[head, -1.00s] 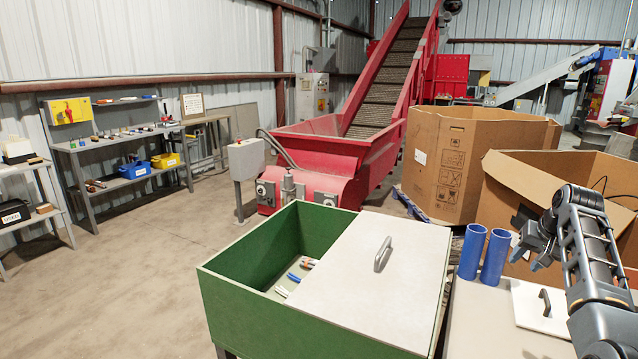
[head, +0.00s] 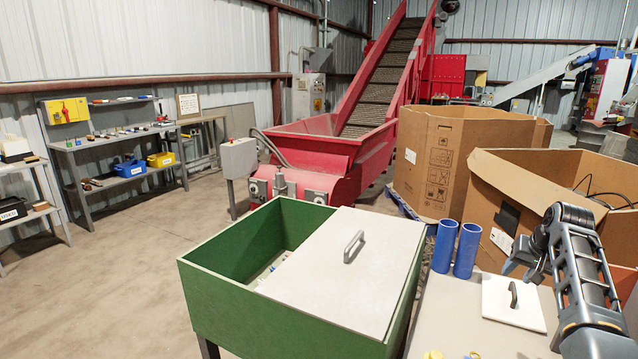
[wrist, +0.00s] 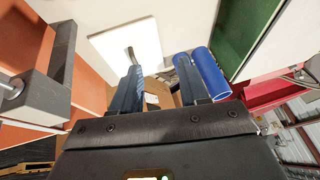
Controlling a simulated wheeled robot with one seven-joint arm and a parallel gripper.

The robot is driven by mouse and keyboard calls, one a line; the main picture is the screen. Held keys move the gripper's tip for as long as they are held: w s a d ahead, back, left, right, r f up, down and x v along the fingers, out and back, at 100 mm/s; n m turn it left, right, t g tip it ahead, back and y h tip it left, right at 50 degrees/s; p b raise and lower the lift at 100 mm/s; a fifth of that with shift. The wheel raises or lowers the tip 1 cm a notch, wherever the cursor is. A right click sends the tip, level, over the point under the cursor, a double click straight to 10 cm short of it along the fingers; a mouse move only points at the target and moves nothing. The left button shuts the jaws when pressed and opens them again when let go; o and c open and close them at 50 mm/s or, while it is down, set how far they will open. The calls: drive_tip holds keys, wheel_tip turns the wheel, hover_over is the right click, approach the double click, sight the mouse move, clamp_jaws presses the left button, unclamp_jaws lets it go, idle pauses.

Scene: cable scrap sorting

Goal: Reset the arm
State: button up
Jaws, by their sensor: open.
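My gripper (head: 524,262) is at the right of the head view, raised above the far right part of the pale table, in front of the cardboard boxes. Its two fingers (wrist: 160,88) show in the wrist view, apart, with nothing between them. My arm comes in from the lower right corner. Two blue tubes (head: 455,249) stand upright near the gripper on its left; they also show in the wrist view (wrist: 208,73). A white board with a dark handle (head: 513,302) lies on the table below the gripper.
A green bin (head: 240,308) with a white lid and metal handle (head: 345,272) stands left of the table (head: 465,318). Large cardboard boxes (head: 470,170) stand behind. A red conveyor hopper (head: 330,155) is farther back. The floor at left is clear.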

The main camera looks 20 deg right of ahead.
drive_tip(key=s+a+f+n, duration=0.1)
drive_tip(key=s+a+f, duration=0.1)
drive_tip(key=a+f, duration=0.3)
drive_tip(key=s+a+f+n+t+h, duration=0.1)
drive_tip(key=s+a+f, duration=0.1)
drive_tip(key=a+f, duration=0.4)
drive_tip(key=s+a+f+n+t, duration=0.1)
drive_tip(key=s+a+f, duration=0.1)
drive_tip(key=a+f, duration=0.4)
drive_tip(key=shift+s+a, duration=0.15)
drive_tip(key=shift+a, duration=1.25)
drive_tip(key=shift+s+a, duration=0.1)
drive_tip(key=shift+a, duration=1.3)
drive_tip(key=s+a+r+n+t, duration=0.1)
drive_tip(key=s+a+n+t, duration=0.25)
drive_tip(key=s+a, duration=1.15)
drive_tip(key=s+a+r+n+t+y, duration=0.1)
drive_tip(key=s+a+r+n+t, duration=0.1)
drive_tip(key=s+a+r, duration=0.4)
drive_tip(key=s+a+r+n+t+y, duration=0.2)
drive_tip(key=s+a+r, duration=0.5)
drive_tip(key=s+r, duration=0.4)
wheel_tip(320, 180, up, 5)
drive_tip(key=shift+f+t+y, duration=0.15)
drive_tip(key=shift+t+y, duration=0.15)
drive_tip(key=shift+t, duration=0.05)
drive_tip(key=shift+w, duration=0.1)
